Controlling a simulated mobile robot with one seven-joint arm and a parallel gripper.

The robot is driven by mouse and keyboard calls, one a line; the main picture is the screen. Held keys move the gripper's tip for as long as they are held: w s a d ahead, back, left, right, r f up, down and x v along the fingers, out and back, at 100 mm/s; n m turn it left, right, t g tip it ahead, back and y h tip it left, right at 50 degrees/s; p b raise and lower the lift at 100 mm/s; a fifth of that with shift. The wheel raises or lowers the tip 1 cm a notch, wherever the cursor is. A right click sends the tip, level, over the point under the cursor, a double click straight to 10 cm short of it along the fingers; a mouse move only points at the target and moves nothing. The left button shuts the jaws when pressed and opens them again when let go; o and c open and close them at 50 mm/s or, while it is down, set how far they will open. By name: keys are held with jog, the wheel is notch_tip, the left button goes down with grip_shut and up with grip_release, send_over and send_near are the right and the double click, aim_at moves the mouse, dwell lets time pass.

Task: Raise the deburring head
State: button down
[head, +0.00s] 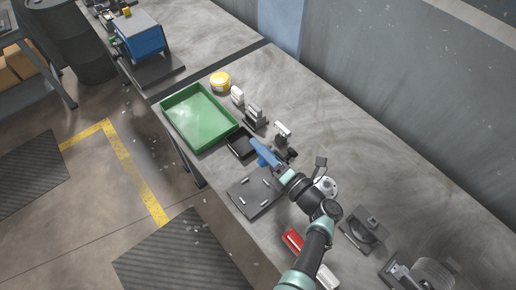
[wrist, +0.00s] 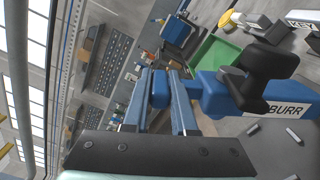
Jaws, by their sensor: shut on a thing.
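The deburring head is a blue block (wrist: 225,92) with a black part (wrist: 268,70) and a white label ending in "BURR", at the right of the wrist view. In the head view, its blue part (head: 262,150) shows just beyond the end of my arm. My gripper (wrist: 167,88) has its two long fingers on either side of a blue piece beside the head, and it is shut on it. In the head view, my gripper (head: 277,167) is partly hidden by my wrist.
A dark plate (head: 252,200) with small pegs lies below the head. A green tray (head: 199,116), a small black bin (head: 241,145) and a yellow round container (head: 220,81) stand farther up the bench. A red box (head: 293,241) lies close beside my arm.

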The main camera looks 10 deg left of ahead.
jog(key=shift+r, duration=0.1)
jog(key=c, duration=0.7)
grip_release()
jog(key=b+v, duration=0.1)
jog(key=v, duration=1.2)
